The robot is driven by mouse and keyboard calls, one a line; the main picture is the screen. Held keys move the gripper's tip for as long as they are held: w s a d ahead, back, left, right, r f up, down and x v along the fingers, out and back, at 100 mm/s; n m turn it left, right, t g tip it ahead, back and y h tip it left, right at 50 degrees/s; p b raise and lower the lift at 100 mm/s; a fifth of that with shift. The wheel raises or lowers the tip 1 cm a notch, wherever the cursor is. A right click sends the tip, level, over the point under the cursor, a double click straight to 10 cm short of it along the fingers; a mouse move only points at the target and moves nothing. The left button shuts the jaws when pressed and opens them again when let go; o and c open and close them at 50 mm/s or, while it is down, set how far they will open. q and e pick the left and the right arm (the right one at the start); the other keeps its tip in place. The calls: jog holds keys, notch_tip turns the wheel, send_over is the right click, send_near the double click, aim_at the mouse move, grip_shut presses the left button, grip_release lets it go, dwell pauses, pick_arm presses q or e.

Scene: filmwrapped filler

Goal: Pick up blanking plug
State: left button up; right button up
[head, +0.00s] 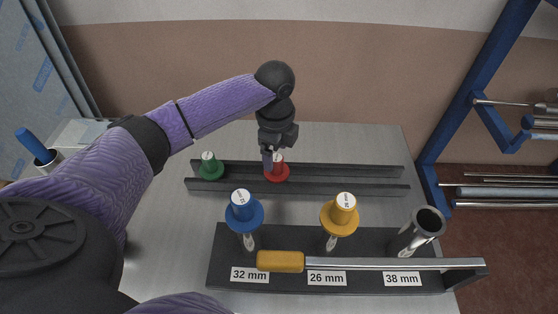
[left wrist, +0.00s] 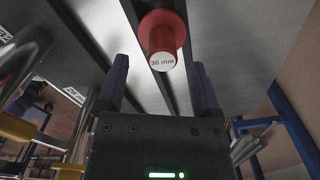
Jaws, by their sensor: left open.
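A red blanking plug (head: 277,172) with a white top stands in the dark rail (head: 340,170) at the back of the table. In the left wrist view the red plug (left wrist: 162,42) shows its "38 mm" label. My left gripper (head: 270,158) is directly at the red plug in the head view. In the wrist view its two open fingers (left wrist: 158,85) stand to either side, with the plug's labelled end between and just beyond their tips. A green plug (head: 210,167) stands left in the same rail. Blue (head: 243,212) and yellow (head: 341,215) plugs stand in the front block. My right gripper is not in view.
The black front block (head: 225,262) carries 32 mm, 26 mm and 38 mm labels. An open metal tube (head: 418,230) stands at 38 mm. A yellow-handled tool (head: 280,262) lies across the block. A blue rack (head: 470,90) stands right.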

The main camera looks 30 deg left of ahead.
aim_at(277, 157)
pick_arm(q)
notch_tip(277, 157, down, 4)
jog(key=shift+w+r+b, duration=0.1)
jog(key=shift+r+b, duration=0.1)
jog(key=shift+b, duration=0.4)
jog(key=shift+r, duration=0.25)
grip_shut()
